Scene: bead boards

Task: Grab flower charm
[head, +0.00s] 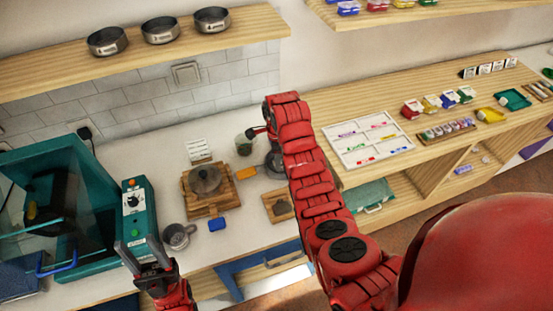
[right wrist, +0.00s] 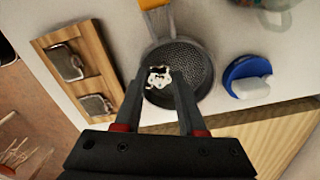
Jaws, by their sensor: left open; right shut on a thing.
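A small silvery-white charm (right wrist: 159,76) shows between the fingertips of my right gripper (right wrist: 164,84) in the right wrist view. The gripper is shut on it, over a dark round mesh pan (right wrist: 190,62) with an orange handle (right wrist: 153,3). The charm's outline is irregular, and its flower shape is hard to make out. In the head view, my right arm hides part of the dark pan (head: 274,166), and the charm cannot be seen. My left gripper (head: 134,250) is open and empty in front of the teal machine (head: 136,207).
A wooden board with two dark metal pieces (right wrist: 66,38) lies left of the pan in the wrist view; a blue round item (right wrist: 236,75) lies right. In the head view, a grey mug (head: 178,236) and a pot on a wooden board (head: 228,205) stand near my left gripper. A white sorting tray (head: 392,155) sits on the right shelf.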

